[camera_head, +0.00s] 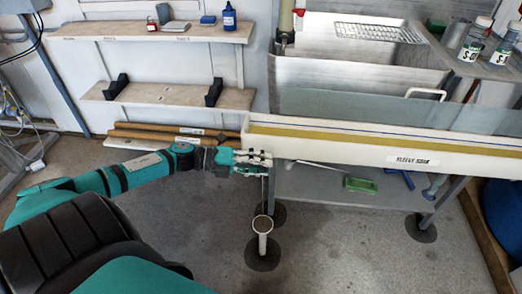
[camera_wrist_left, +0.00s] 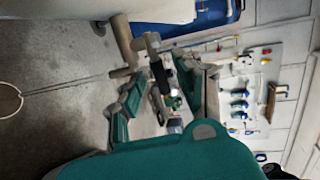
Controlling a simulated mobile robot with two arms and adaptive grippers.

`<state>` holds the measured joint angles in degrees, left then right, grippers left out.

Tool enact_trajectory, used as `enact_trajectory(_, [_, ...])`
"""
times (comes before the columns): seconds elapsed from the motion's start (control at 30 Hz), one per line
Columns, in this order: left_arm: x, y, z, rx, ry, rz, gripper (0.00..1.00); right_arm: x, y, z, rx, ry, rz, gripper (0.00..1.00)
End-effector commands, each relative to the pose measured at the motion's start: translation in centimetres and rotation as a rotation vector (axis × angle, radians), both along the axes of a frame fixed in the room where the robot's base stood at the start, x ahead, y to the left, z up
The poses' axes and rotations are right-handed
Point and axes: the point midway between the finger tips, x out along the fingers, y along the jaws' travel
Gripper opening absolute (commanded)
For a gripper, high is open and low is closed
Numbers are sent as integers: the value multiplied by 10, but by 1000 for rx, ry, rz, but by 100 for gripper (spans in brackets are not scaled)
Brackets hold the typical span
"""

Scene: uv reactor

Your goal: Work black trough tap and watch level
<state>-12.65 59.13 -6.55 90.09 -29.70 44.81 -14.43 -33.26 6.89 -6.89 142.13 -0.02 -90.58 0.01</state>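The long white trough (camera_head: 370,140) runs across the right of the head view, with yellowish liquid or lining inside and a printed label on its front. My left gripper (camera_head: 254,161) is at the trough's left end and covers the tap area. In the left wrist view my gripper (camera_wrist_left: 164,92) has its fingers apart. A black part (camera_wrist_left: 158,73), possibly the tap, shows between or just beyond them; contact is unclear. My right gripper is not seen.
A metal basin (camera_head: 350,85) with a wire rack (camera_head: 378,32) stands behind the trough. Shelves (camera_head: 165,33) hold a red padlock and a blue bottle (camera_head: 229,17). Labelled bottles (camera_head: 476,38) stand at the right. Front floor is clear.

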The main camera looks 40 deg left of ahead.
Motion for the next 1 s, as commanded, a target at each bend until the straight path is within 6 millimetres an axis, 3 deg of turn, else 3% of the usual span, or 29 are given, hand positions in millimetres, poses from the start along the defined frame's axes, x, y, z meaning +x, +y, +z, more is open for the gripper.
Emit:
enact_trajectory(0.37, [-6, 7, 2, 1, 1, 1, 35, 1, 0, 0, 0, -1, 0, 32])
enact_trajectory(1.0, [-72, 84, 22, -1, 1, 1, 35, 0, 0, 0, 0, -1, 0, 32])
